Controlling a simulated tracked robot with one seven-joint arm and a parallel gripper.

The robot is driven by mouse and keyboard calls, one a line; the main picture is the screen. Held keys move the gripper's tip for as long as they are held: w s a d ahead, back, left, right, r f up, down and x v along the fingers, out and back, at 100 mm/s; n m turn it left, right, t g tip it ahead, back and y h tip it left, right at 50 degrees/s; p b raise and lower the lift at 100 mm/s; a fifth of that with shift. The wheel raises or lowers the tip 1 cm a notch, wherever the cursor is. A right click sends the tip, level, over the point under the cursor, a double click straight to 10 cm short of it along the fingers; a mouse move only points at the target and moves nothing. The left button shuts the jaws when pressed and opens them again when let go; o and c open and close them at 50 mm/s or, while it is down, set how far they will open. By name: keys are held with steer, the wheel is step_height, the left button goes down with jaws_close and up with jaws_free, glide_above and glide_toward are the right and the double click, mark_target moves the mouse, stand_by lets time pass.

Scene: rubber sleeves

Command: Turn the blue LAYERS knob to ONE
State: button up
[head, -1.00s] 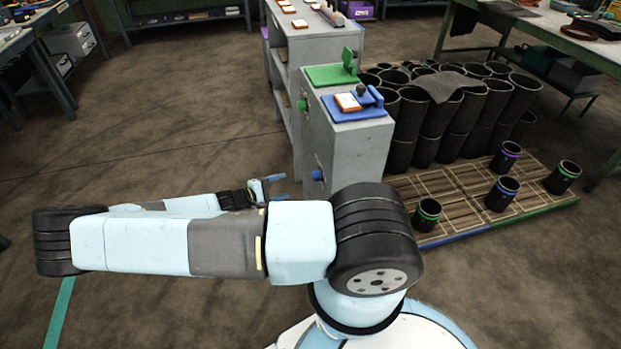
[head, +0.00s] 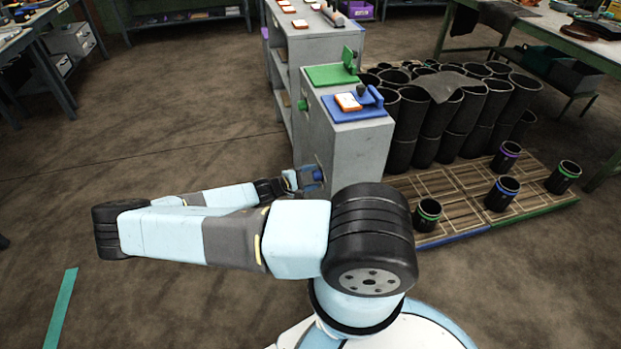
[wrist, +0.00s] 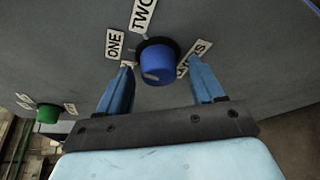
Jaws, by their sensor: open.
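The blue knob (wrist: 158,63) sits on the grey cabinet face in the wrist view, with a pale mark on its near end. A ONE label (wrist: 115,45) is left of it and a TWO label (wrist: 143,15) above it. A third label (wrist: 194,57) at its right is partly hidden; its visible letters fit LAYERS. My gripper (wrist: 158,72) is open, one finger on each side of the knob, with gaps showing. In the head view my gripper (head: 304,179) is at the side of the grey cabinet (head: 358,155), and the knob is mostly hidden there.
A blue plate (head: 353,107) and a green plate (head: 331,75) lie on the cabinet tops. Black sleeves (head: 458,115) stand behind. Floor left of the arm is clear.

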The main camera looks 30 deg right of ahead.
steer(key=shift+d, duration=0.15)
steer(key=c, duration=1)
steer(key=shift+n+g+y, duration=0.4)
steer(key=shift+n, duration=0.6)
steer(key=o, duration=1)
steer(key=v, duration=1.4)
steer(key=shift+d+f, duration=0.1)
steer(key=shift+f, duration=0.05)
